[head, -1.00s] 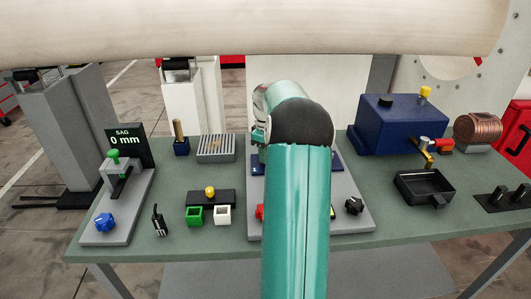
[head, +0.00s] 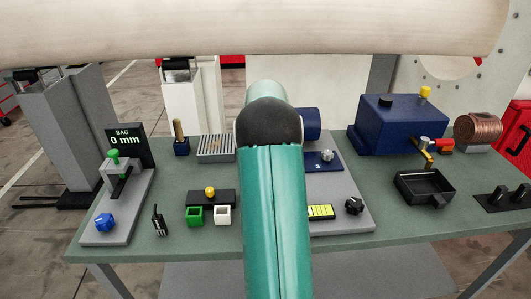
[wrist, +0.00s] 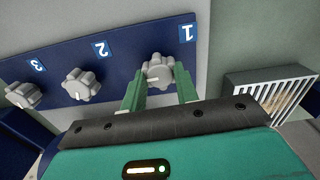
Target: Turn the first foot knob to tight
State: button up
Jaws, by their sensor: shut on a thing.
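The first foot knob (wrist: 155,67) is a grey lobed knob on a dark blue panel (wrist: 118,48), beside a label "1" that appears upside down in the wrist view. My gripper (wrist: 159,76) has its two green fingers on either side of this knob, shut on it. Two like knobs, by label 2 (wrist: 82,84) and label 3 (wrist: 22,95), stand farther left on the panel. In the head view my arm hides the gripper and the first knob; one grey knob (head: 327,156) shows to the arm's right. I cannot tell the knob's setting.
A grey box with a slatted top (wrist: 272,93) stands right of the panel in the wrist view. In the head view, a yellow display (head: 321,212) and a black knob (head: 354,206) are on the grey base. A large pale cylinder (head: 250,30) spans above the table.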

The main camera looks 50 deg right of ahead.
jog(key=m, duration=0.5)
jog(key=shift+m, duration=0.3)
dwell(0.4)
jog(key=o, duration=1)
notch_tip(320, 180, up, 14)
jog(key=shift+f, duration=0.1)
dwell(0.3)
